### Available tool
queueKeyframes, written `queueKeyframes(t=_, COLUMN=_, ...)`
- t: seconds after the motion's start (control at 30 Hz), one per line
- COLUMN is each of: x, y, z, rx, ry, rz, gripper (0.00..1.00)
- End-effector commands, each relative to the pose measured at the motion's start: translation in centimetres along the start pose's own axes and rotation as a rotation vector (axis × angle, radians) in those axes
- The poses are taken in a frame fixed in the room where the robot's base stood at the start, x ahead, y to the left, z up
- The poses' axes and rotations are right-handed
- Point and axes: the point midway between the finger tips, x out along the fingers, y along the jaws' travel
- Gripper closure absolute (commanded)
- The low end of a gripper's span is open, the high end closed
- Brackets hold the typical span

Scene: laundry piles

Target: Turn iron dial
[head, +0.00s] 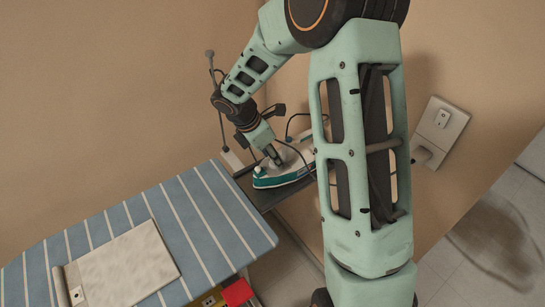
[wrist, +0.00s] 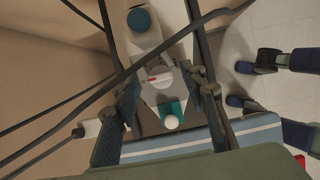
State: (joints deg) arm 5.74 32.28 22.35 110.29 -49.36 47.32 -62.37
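The iron (head: 285,179), white and teal, rests on a dark stand at the end of the ironing board in the head view. In the wrist view the iron (wrist: 172,52) lies below my gripper, with a round teal part at the top and a white knob on teal near the bottom. Its white dial (wrist: 160,79) has a red mark on its left side. My gripper (wrist: 162,76) is open, with one dark finger on each side of the dial and gaps showing. In the head view my gripper (head: 274,158) is down at the iron's top; contact is unclear.
The blue striped ironing board (head: 205,215) carries a pale folded cloth (head: 125,268). A dark cable rises near the iron. A thin pole (head: 216,100) stands behind, by the wall. A wall socket (head: 440,122) is at the right. A red item (head: 237,292) shows below the board.

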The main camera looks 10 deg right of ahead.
Motion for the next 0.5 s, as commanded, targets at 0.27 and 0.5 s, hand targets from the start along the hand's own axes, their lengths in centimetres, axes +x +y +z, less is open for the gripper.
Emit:
queueKeyframes(t=0.27, x=0.71, y=0.02, z=-0.01, rx=-0.001, ry=0.000, rz=0.001, gripper=0.61)
queueKeyframes(t=0.5, x=0.68, y=0.01, z=-0.02, rx=0.000, ry=0.000, rz=0.001, gripper=0.75)
